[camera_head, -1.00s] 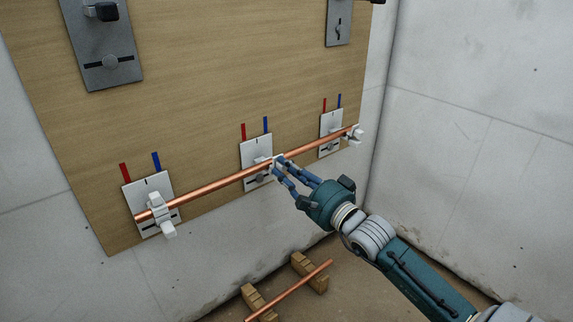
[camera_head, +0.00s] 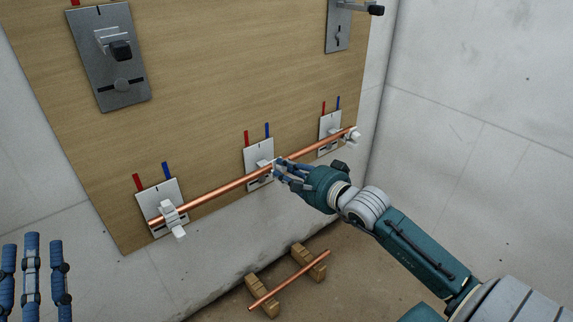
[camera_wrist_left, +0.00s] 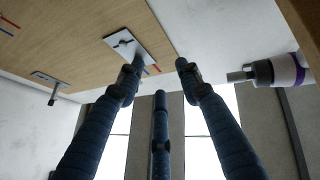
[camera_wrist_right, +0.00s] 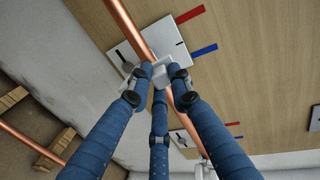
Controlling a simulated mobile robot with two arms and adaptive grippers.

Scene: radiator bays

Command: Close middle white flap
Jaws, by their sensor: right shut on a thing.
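A long copper pipe (camera_head: 215,191) runs across three white bracket plates low on a wooden board. The middle white plate (camera_head: 256,150) has a white flap, which shows at my fingertips in the right wrist view (camera_wrist_right: 162,69), beside the pipe. My right gripper (camera_head: 277,168) is shut on this middle flap, and its fingers hide part of it. How far the flap is closed over the pipe I cannot tell. The left white flap (camera_head: 177,231) and right white flap (camera_head: 353,134) are at the pipe's ends. My left gripper (camera_head: 32,245) is open and empty at the lower left, away from the board.
Grey metal plates with black-knobbed parts (camera_head: 110,60) are higher on the board. Red and blue marks sit above each white plate. On the floor below, another copper pipe (camera_head: 290,280) lies on wooden blocks (camera_head: 312,262). A concrete wall (camera_head: 470,120) is at the right.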

